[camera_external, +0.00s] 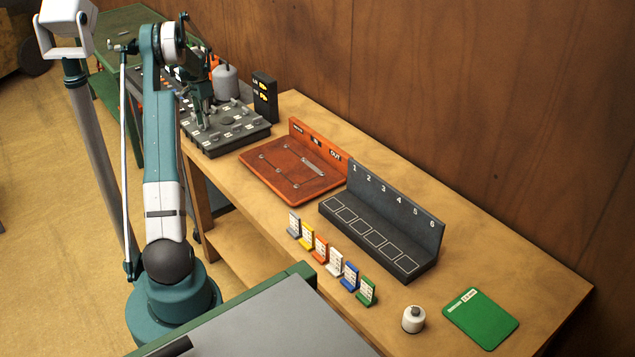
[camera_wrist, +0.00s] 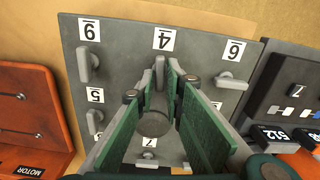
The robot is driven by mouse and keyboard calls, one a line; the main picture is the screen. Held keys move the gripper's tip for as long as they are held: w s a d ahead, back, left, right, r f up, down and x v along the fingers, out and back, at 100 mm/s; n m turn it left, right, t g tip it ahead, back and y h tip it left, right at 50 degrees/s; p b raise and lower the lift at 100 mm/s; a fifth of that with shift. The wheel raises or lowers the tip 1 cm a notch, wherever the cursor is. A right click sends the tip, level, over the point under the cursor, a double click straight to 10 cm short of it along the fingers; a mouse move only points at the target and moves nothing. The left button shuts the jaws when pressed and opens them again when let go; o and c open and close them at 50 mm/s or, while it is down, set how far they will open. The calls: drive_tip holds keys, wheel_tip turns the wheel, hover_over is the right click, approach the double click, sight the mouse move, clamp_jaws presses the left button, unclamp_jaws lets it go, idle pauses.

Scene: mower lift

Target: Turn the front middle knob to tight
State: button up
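A grey panel (camera_external: 241,134) with several grey knobs on its top stands at the far end of the wooden bench; in the wrist view its face (camera_wrist: 204,50) fills the middle. My gripper (camera_external: 206,123) is low over this panel. In the wrist view my gripper (camera_wrist: 160,78) has its two fingers on either side of a grey knob (camera_wrist: 159,70) beside a white number label (camera_wrist: 163,39). The fingers look open, with a slim gap to the knob; contact is not clear. Another knob (camera_wrist: 88,65) is to the left, and one (camera_wrist: 231,81) is to the right. My fingers partly hide the lower knobs.
A red board (camera_external: 290,170) lies beside the panel. A dark box with yellow marks (camera_external: 265,97) and a grey canister (camera_external: 226,83) stand behind it. A black numbered rack (camera_external: 385,225) and several coloured tags (camera_external: 321,248) are nearer on the bench.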

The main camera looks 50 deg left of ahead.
drive_tip(key=shift+o, duration=1.2)
drive_tip(key=shift+r, duration=0.15)
wheel_tip(320, 180, up, 12)
idle(0.4)
